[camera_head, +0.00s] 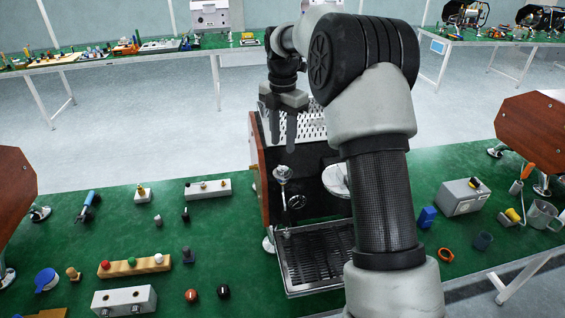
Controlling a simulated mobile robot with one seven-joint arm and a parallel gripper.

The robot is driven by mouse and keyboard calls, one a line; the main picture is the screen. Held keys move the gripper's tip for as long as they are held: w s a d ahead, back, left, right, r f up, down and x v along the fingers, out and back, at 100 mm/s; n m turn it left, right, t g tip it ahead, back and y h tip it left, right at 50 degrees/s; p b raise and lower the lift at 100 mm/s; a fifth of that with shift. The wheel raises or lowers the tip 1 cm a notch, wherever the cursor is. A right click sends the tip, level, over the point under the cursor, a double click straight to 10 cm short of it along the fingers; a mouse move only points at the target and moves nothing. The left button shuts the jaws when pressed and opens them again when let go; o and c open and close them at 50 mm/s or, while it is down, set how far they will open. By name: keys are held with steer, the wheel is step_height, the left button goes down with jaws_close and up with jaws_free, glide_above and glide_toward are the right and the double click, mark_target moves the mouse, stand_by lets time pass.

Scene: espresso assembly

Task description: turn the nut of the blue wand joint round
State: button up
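The espresso machine (260,170) stands at the middle of the green table, with a wooden side panel and a perforated top. A silver fitting (283,173) sits at its left front, and a thin wand runs down from it toward the drip tray (316,262). No blue shows on this fitting, and I cannot make out a separate nut. My gripper (281,140) points down above the fitting, clear of it in the picture. Its two fingers are apart with nothing seen between them. My arm hides the machine's right part.
Left on the table are a blue-handled tool (88,204), a wooden block with coloured knobs (134,266) and a grey block (124,302).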

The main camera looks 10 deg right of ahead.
mark_target(283, 167)
step_height(283, 167, down, 8)
steer(key=shift+f, duration=0.2)
steer(key=c, duration=0.8)
